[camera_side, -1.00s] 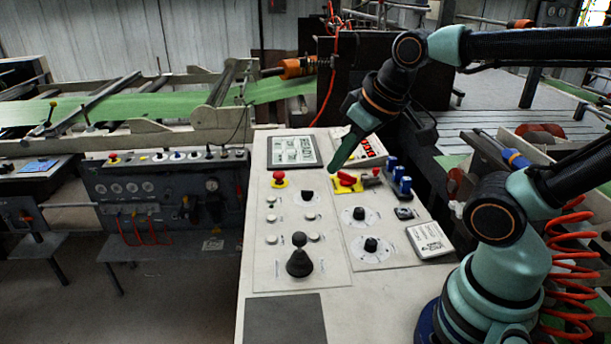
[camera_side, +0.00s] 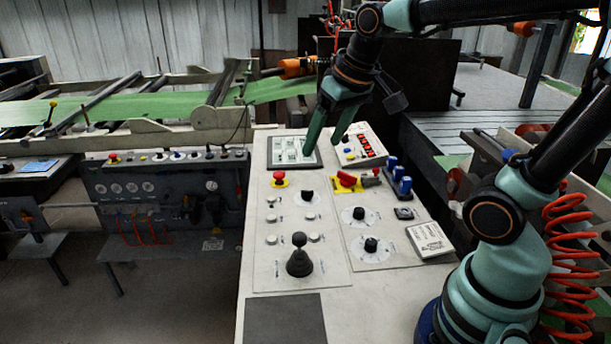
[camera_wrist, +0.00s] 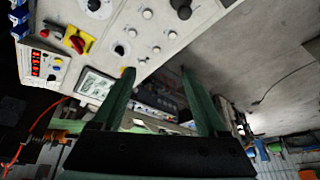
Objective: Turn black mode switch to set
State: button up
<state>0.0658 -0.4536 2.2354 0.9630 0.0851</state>
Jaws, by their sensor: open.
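Several black rotary knobs stand on the pale sloping control panel (camera_side: 262,300). One knob (camera_side: 307,196) is on the left plate, below and right of the red stop button. Two more, an upper knob (camera_side: 359,213) and a lower knob (camera_side: 371,244), sit on white dials on the right plate. The labels are too small to tell which is the mode switch. My gripper (camera_side: 322,148) is open and empty, above the panel's far end near the display, apart from all knobs. In the wrist view its fingers (camera_wrist: 158,72) are spread, with the left-plate knob (camera_wrist: 120,50) beyond the left fingertip.
A red stop button (camera_side: 279,177), a red rotary handle (camera_side: 347,179) on yellow, blue connectors (camera_side: 401,181) and a tall black joystick (camera_side: 299,257) stand up from the panel. A display (camera_side: 293,152) and a red-digit readout (camera_side: 366,145) are at the far end.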

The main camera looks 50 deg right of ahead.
jog(key=w+d+f+m+g, duration=0.2)
jog(key=w+d+m, duration=0.1)
jog(key=w+d, duration=0.55)
jog(key=m+g, duration=0.3)
jog(key=m, duration=0.1)
send_over(307, 194)
notch_tip(307, 194, down, 12)
jog(key=f, duration=1.1)
jog(key=shift+w+d+f, duration=0.1)
jog(key=shift+d+f, duration=0.1)
jog(key=shift+f, duration=0.05)
grip_shut()
